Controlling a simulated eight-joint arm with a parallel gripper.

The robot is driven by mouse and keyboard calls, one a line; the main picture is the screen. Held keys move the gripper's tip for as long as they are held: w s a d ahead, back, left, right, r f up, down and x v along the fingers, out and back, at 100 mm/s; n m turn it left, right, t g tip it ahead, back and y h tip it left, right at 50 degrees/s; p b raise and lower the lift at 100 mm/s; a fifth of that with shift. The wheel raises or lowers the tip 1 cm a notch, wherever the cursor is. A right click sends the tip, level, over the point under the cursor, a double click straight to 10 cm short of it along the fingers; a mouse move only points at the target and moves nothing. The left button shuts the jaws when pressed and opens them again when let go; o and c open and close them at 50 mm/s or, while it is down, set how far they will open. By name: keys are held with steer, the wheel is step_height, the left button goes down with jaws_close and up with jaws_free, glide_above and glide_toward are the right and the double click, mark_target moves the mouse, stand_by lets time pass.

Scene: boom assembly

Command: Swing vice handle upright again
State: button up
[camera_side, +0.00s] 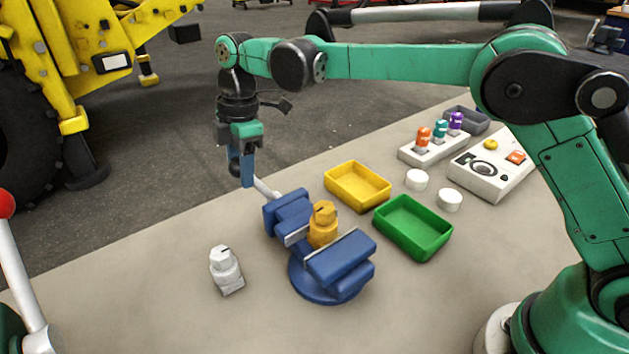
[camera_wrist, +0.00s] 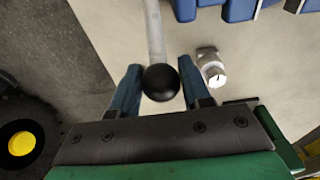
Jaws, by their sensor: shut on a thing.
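The blue vice (camera_side: 325,262) stands on the bench and holds an orange part (camera_side: 323,225) between its jaws. Its handle (camera_side: 264,188) is a pale rod that leans out from the far left end of the vice, up and to the left. My gripper (camera_side: 246,180) is at the outer end of the handle, pointing down. In the wrist view the handle (camera_wrist: 154,35) ends in a black ball (camera_wrist: 161,82) between my two blue fingers, and my gripper (camera_wrist: 160,88) is shut on it. In the side view the fingers hide the ball.
A silver-white fitting (camera_side: 226,270) stands left of the vice. A yellow tray (camera_side: 357,187) and a green tray (camera_side: 413,227) lie to the right. White caps (camera_side: 416,180), a rack of coloured pegs (camera_side: 434,150) and a control box (camera_side: 492,165) are further right.

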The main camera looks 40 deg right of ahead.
steer(key=shift+d+r, duration=0.2)
steer(key=shift+d, duration=0.3)
steer(key=shift+d+r, duration=0.2)
steer(key=shift+d, duration=0.3)
steer(key=o, duration=0.7)
steer(key=shift+c, duration=0.2)
steer(key=shift+a, duration=0.1)
steer(key=shift+a+f, duration=0.1)
steer(key=shift+a, duration=0.2)
steer(key=c, duration=0.7)
steer(key=shift+o, duration=0.2)
steer(key=shift+d+r, duration=0.2)
steer(key=shift+d, duration=0.45)
steer(key=shift+d+r, duration=0.15)
steer(key=shift+d, duration=0.5)
